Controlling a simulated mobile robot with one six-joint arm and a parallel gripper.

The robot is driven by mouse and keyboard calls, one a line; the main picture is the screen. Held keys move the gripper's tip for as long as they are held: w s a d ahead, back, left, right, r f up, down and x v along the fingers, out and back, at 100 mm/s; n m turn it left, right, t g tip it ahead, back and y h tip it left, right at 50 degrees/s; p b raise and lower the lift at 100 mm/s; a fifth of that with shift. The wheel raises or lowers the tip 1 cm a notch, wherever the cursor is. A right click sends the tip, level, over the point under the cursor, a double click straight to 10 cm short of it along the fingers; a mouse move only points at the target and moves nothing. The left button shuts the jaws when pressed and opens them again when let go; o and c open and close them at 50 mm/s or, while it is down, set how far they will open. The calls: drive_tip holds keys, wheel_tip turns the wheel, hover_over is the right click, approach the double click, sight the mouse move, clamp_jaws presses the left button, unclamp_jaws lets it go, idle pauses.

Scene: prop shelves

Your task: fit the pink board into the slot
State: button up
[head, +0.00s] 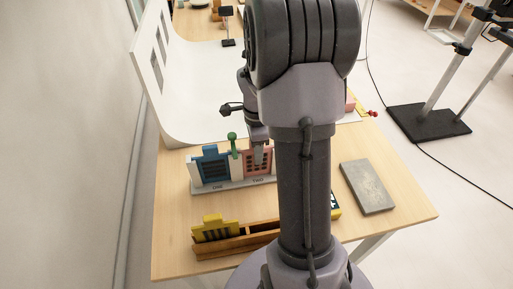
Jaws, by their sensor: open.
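The pink board (249,167) stands upright at the white stand (224,187), right of the blue board (211,168). My arm hides its right side, and I cannot tell whether it is fully seated in a slot. My gripper (259,155) is at the pink board's upper part, with a finger in front of its face. The jaws are open; my arm hides much of them, and contact with the board is unclear. The stand's front edge carries dark lettering below each board.
A green round-topped piece (232,141) rises between the boards. A wooden rack (238,243) holding a yellow board (214,229) lies nearer the front edge. A grey slab (367,187) lies at right. A white curved backdrop (190,95) stands behind.

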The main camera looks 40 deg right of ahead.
wheel_tip(320, 180, up, 17)
drive_tip(key=p, duration=0.6)
drive_tip(key=shift+r, duration=0.2)
